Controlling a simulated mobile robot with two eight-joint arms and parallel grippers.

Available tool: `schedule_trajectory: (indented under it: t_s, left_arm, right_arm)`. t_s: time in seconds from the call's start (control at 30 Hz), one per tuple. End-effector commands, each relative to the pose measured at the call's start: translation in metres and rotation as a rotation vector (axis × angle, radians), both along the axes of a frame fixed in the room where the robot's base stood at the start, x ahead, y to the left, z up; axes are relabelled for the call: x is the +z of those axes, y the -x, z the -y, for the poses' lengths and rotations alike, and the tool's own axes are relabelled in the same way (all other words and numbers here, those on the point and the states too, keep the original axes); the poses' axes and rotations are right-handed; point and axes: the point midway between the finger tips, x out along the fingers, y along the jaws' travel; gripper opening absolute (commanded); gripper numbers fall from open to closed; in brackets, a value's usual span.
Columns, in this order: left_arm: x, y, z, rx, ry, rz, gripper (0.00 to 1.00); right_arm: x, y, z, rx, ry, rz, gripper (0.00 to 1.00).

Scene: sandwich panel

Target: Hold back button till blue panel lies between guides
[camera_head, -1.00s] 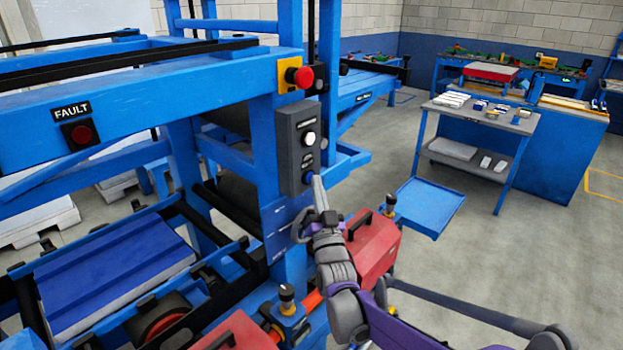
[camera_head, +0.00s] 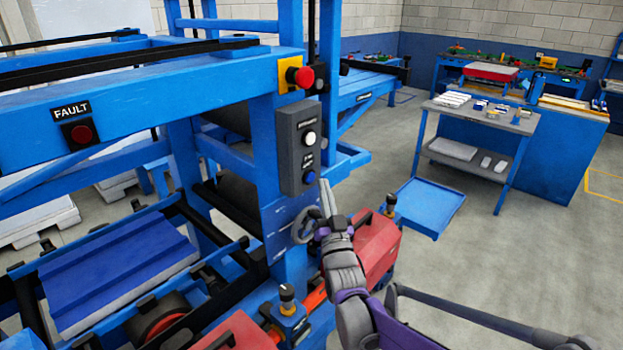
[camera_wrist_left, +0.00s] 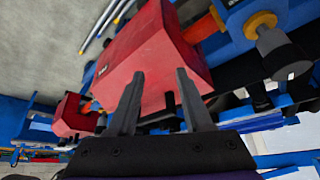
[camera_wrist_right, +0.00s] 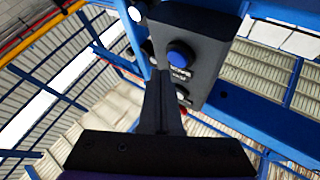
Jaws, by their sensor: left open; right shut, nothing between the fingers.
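The blue panel (camera_head: 118,262), with a pale edge, lies on the conveyor at left, between a dark rail at its left (camera_head: 30,308) and one at its right (camera_head: 205,223). A grey button box (camera_head: 293,150) on the blue post carries a white button (camera_head: 310,139) and below it a blue button (camera_head: 310,177); their labels are too small to read. My right gripper (camera_head: 325,187) is shut and empty, just below and right of the blue button, apart from it. The right wrist view shows the blue button (camera_wrist_right: 180,53) beyond its fingertips (camera_wrist_right: 160,76). My left gripper (camera_wrist_left: 155,74) is open and empty near a red housing (camera_wrist_left: 150,55).
A red emergency stop (camera_head: 300,77) on a yellow plate sits above the button box. A red FAULT lamp (camera_head: 81,133) is on the front beam. A handwheel (camera_head: 305,226) and a red-covered unit (camera_head: 376,245) are close to my right gripper. Open floor lies at right.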

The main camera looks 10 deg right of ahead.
Motion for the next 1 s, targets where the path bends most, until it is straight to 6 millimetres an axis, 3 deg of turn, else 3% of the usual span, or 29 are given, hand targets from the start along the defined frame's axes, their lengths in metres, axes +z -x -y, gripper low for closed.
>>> schedule_trajectory:
  t_s: [0.4,1.0]
  left_arm:
    - [-0.001,0.000,0.000,0.000,0.000,-0.001,0.50]
    - [-0.001,0.000,0.000,0.000,0.000,-0.001,0.50]
  right_arm:
    - [0.000,0.032,0.025,-0.002,0.000,0.000,0.00]
    - [0.000,0.034,0.027,-0.001,0.000,0.000,0.00]
